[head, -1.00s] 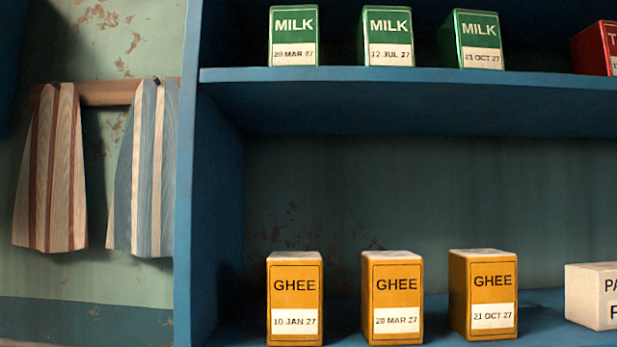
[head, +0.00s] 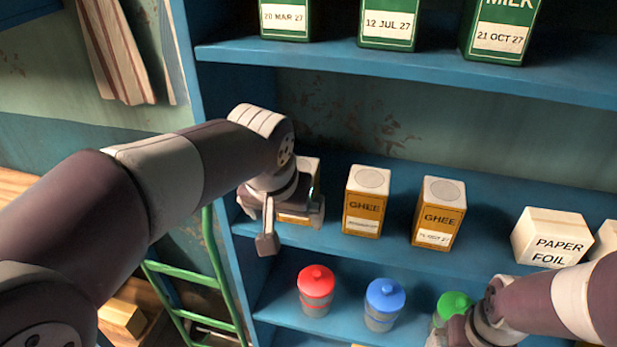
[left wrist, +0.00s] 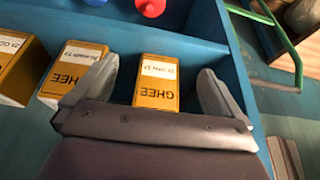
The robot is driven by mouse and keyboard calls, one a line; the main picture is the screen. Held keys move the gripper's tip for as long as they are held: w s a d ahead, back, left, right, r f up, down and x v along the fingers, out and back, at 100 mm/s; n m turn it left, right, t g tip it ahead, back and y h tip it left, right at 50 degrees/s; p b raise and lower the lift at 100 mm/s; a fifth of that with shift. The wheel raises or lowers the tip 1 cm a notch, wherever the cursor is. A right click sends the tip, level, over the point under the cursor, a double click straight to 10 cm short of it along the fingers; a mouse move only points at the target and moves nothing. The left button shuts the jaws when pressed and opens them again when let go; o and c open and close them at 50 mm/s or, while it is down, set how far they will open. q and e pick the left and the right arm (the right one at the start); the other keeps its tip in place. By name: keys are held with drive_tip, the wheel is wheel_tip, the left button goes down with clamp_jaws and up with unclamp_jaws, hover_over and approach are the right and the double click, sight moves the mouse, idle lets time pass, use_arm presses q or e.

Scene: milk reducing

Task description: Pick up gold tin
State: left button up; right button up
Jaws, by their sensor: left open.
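Three gold tins marked GHEE stand in a row on the middle blue shelf. The leftmost gold tin (head: 294,217) is mostly hidden by my left arm in the head view. In the left wrist view this tin (left wrist: 156,92) stands upright between the two fingers of my left gripper (left wrist: 158,70), which is open with a finger on each side. My left gripper (head: 291,228) is at that tin in the head view too. The middle gold tin (head: 366,203) and the right gold tin (head: 438,214) stand apart to its right. My right gripper (head: 458,331) is low at the right, its fingers unclear.
Green MILK tins (head: 388,22) stand on the upper shelf. A white PAPER FOIL box (head: 551,238) is right of the gold tins. Jars with red (head: 316,282), blue (head: 384,295) and green (head: 454,304) lids stand below. A green ladder (head: 213,262) is at the left.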

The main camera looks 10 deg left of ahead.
use_arm(q)
drive_tip(key=w+p, duration=0.3)
drive_tip(key=w, duration=0.6)
drive_tip(key=shift+w+a+r+p, duration=0.1)
drive_tip(key=shift+w+r+p, duration=0.05)
drive_tip(key=shift+p, duration=0.2)
drive_tip(key=x, duration=0.3)
drive_tip(key=shift+a+f, duration=0.25)
drive_tip(key=shift+a, duration=0.1)
drive_tip(key=shift+d, duration=0.1)
drive_tip(key=shift+c, duration=0.3)
drive_tip(key=shift+d+r, duration=0.1)
drive_tip(key=c, duration=1.3)
use_arm(e)
drive_tip(key=r, duration=0.4)
drive_tip(key=shift+w+a+r, duration=0.1)
drive_tip(key=shift+a+r, duration=0.15)
drive_tip(key=shift+a, duration=0.05)
